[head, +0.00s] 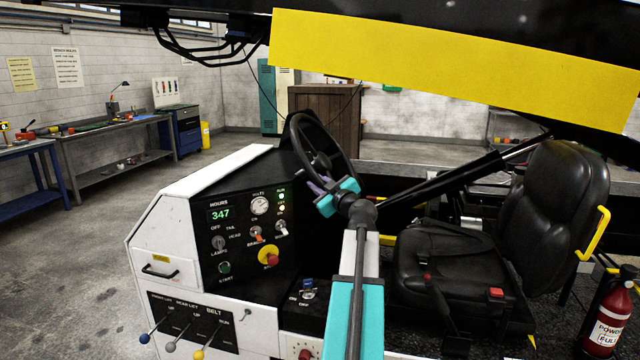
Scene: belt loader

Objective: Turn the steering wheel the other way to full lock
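The black steering wheel (321,160) stands tilted above the control console, left of the seat. Its upper rim and hub show, while its lower right part is partly hidden behind my gripper. My gripper (315,187), with a teal body and purplish fingers, is at the lower part of the wheel, its fingers pointing up and left. The fingers overlap the wheel in the picture. I cannot tell whether they are closed around the rim or only beside it.
The console (240,240) carries a lit display, a gauge, knobs and a red button. Several levers (172,332) stand at its lower front. A black seat (460,255) is on the right, a fire extinguisher (608,318) beside it. A yellow-faced beam (450,70) crosses overhead. Floor at left is clear.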

